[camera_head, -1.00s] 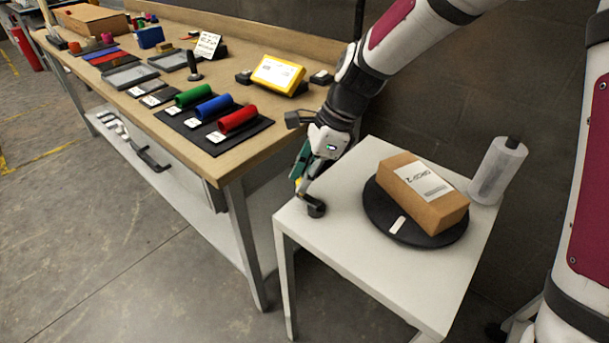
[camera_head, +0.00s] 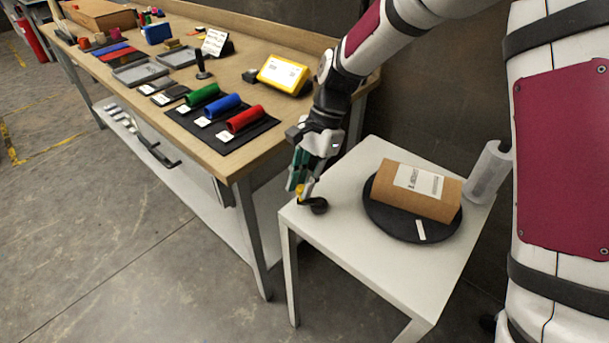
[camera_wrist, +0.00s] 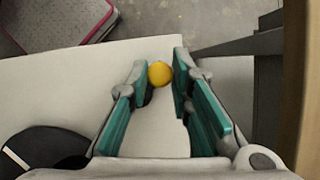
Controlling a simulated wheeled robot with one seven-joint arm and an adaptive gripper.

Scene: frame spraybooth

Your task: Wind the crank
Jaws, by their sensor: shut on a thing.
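The crank (camera_head: 319,206) stands at the left corner of the white table, a dark round hub with a short arm and a yellow knob. The yellow knob (camera_wrist: 160,73) sits between the fingertips in the wrist view. My gripper (camera_head: 301,188) points down and is shut on this knob, with teal pads at both sides of it. The hub is mostly hidden in the wrist view. A black turntable (camera_head: 383,221) on the same table carries a brown cardboard box (camera_head: 426,195) with a white label. A white strip marks the turntable's front edge.
The white table (camera_head: 360,271) has bare room in front of the turntable. A wrapped roll (camera_head: 488,172) stands at its back right corner. A long wooden workbench (camera_head: 231,163) at the left holds coloured cylinders, trays and a yellow device (camera_head: 283,72).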

